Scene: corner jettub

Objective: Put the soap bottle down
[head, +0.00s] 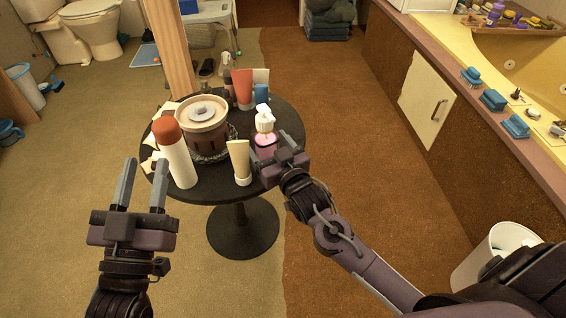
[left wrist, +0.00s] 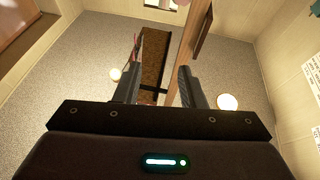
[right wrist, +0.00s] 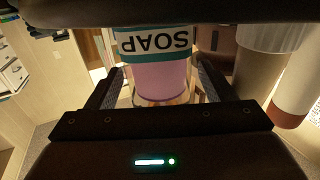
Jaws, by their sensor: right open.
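The soap bottle (head: 265,141), pink with a white pump top, stands upright at the right side of the round black table (head: 215,189). In the right wrist view, the bottle (right wrist: 158,80) shows its teal SOAP label upside down. My right gripper (head: 270,152) is open, with one finger on each side of the bottle; I cannot tell whether either finger touches it. The bottle's base is partly hidden by this gripper in the head view. My left gripper (head: 142,168) is open and empty, in front of the table's left edge.
A brown jar with a cream lid (head: 201,112), a red-capped white bottle (head: 176,160), a beige tube (head: 240,160) and a red tube (head: 242,88) crowd the table. The tub surround (head: 500,130) and a white bin (head: 490,262) are at the right.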

